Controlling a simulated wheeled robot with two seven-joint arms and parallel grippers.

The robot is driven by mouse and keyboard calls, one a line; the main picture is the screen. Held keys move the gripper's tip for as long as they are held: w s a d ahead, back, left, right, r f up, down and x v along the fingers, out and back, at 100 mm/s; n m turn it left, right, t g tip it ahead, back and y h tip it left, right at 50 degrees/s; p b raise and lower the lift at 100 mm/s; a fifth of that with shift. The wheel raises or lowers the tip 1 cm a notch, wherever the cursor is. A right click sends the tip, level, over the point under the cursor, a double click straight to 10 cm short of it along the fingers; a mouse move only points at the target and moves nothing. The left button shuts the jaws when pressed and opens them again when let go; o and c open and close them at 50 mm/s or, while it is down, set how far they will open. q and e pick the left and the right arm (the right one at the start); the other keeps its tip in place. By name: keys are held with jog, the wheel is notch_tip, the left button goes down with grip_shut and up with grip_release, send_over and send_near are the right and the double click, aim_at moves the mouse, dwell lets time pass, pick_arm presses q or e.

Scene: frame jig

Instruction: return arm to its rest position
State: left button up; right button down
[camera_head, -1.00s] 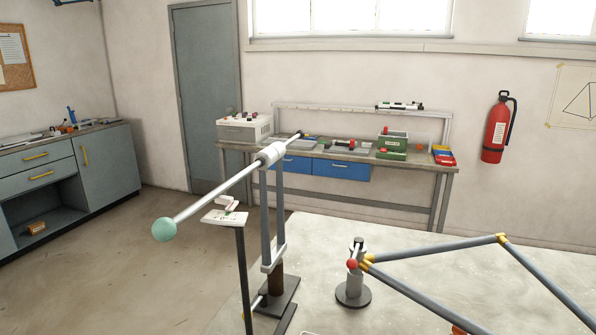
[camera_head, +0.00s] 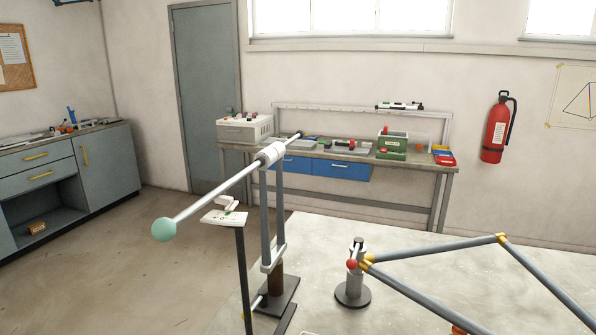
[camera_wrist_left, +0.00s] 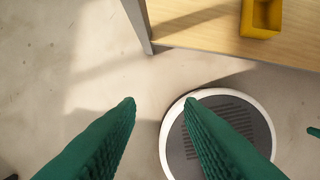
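My left gripper (camera_wrist_left: 160,102) shows in the left wrist view as two green ribbed fingers. Neither of my grippers shows in the head view, and my right gripper is in no view. In the head view a frame of grey tubes with yellow joints (camera_head: 432,247) stands at the right on the pale table (camera_head: 400,220). A clamp post with a red knob (camera_head: 354,275) stands at its left corner. A long white rod with a teal ball end (camera_head: 164,230) lies across a tall forked stand (camera_head: 272,220).
A small panel on a dark post (camera_head: 226,217) stands left of the forked stand. A workbench (camera_head: 345,155) and a red extinguisher (camera_head: 494,128) are behind. In the left wrist view, a wooden tabletop (camera_wrist_left: 205,30) with a yellow bin (camera_wrist_left: 260,18) is at the upper right. Open floor lies left.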

pick_arm(q)
jog(key=s+a+f+g, duration=0.1)
jog(key=s+f, duration=0.3)
jog(key=f, duration=0.4)
jog(key=s+f, duration=0.4)
jog(key=f, duration=0.5)
jog(key=s+a+f, duration=0.2)
jog(key=s+f, duration=0.5)
jog(key=s, duration=0.3)
jog(key=shift+s+a+f+g, duration=0.15)
jog(key=shift+s+f+g, duration=0.05)
jog(key=shift+s+g, duration=0.2)
